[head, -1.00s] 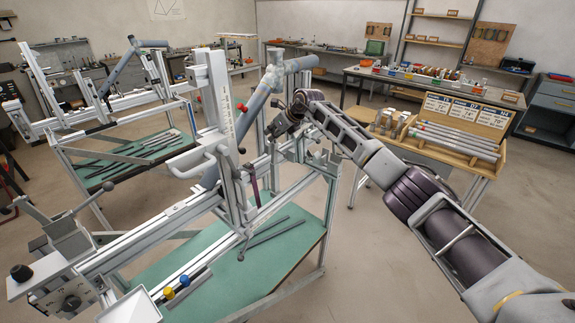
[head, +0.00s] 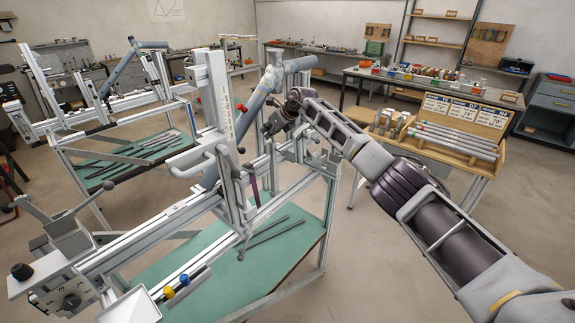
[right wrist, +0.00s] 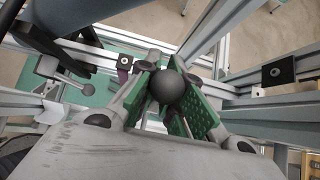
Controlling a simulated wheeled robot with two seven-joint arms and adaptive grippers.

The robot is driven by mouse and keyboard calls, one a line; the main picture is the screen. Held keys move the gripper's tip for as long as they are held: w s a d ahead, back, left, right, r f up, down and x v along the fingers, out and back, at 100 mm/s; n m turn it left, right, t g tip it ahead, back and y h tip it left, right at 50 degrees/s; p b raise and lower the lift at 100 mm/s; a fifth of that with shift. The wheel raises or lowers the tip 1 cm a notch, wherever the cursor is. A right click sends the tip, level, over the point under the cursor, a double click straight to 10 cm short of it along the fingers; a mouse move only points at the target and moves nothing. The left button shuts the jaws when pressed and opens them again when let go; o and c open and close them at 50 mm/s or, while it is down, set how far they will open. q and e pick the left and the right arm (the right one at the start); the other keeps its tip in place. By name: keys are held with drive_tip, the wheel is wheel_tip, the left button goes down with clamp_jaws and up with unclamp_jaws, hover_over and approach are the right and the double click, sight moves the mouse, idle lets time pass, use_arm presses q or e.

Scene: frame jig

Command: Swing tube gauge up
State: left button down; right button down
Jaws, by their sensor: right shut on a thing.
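The tube gauge (head: 262,95), a blue-grey tube with a short cross tube at its top, leans up to the right beside the upright post of the frame jig (head: 212,100). My right gripper (head: 268,130) is just right of the tube in the head view. In the right wrist view, the green-padded fingers of my right gripper (right wrist: 172,92) are closed around a black ball knob (right wrist: 166,87). What the knob is fixed to is hidden behind the fingers. A dark tube crosses the upper left of that view. My left gripper is not in view.
Jig rails run below and left of my right gripper, above a green bench top (head: 250,265) with dark rods. A wooden rack of tubes (head: 455,140) stands at the right. A second jig (head: 125,90) stands behind at the left. Open floor lies between.

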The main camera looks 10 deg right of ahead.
idle(0.4)
drive_tip(key=shift+w+a+f, duration=0.15)
drive_tip(key=shift+w, duration=0.05)
drive_tip(key=shift+w+a+f+b, duration=0.35)
drive_tip(key=shift+w+a, duration=0.25)
drive_tip(key=shift+w, duration=0.1)
drive_tip(key=c, duration=1.4)
unclamp_jaws()
drive_tip(key=shift+w, duration=0.1)
drive_tip(key=shift+c, duration=0.2)
drive_tip(key=shift+r, duration=0.15)
